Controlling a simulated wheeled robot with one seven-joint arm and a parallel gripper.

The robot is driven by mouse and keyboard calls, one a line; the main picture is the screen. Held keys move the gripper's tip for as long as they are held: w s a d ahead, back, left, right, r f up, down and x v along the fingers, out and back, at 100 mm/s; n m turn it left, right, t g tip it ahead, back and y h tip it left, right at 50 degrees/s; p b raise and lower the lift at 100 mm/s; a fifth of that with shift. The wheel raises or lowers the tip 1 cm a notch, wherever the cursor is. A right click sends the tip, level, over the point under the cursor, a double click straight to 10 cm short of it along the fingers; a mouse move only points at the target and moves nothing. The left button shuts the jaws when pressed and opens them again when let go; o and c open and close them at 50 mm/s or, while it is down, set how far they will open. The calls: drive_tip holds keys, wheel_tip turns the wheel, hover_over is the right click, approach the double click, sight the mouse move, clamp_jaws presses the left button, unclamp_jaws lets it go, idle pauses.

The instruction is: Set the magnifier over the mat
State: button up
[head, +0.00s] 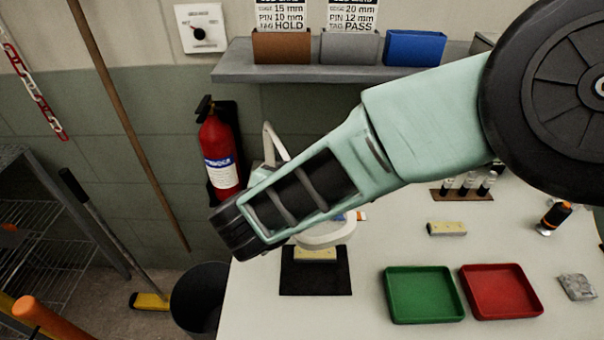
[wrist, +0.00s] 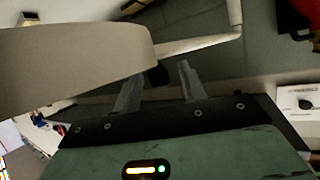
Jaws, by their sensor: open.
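The magnifier, a pale ring-shaped head (head: 327,236) on a jointed white arm (head: 275,142), shows partly behind my arm in the head view. Its head appears above the back part of the black mat (head: 338,284). A yellowish block (head: 315,254) sits on the mat, partly covered by the head. In the wrist view the magnifier head (wrist: 75,62) fills the left, with its arm (wrist: 200,44) running right. My gripper (wrist: 158,82) is open, its fingers either side of a dark knob at the head's end. Contact cannot be told. My arm hides the fingers in the head view.
Green (head: 424,294) and red (head: 502,291) trays lie right of the mat on the white table. Another yellowish block (head: 447,229), a vial rack (head: 462,194) and an orange-black tool (head: 553,218) stand behind. A shelf (head: 235,66) with bins and a fire extinguisher (head: 219,155) are on the wall.

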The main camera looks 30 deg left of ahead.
drive_tip(key=b+v, duration=0.3)
drive_tip(key=v, duration=1.4)
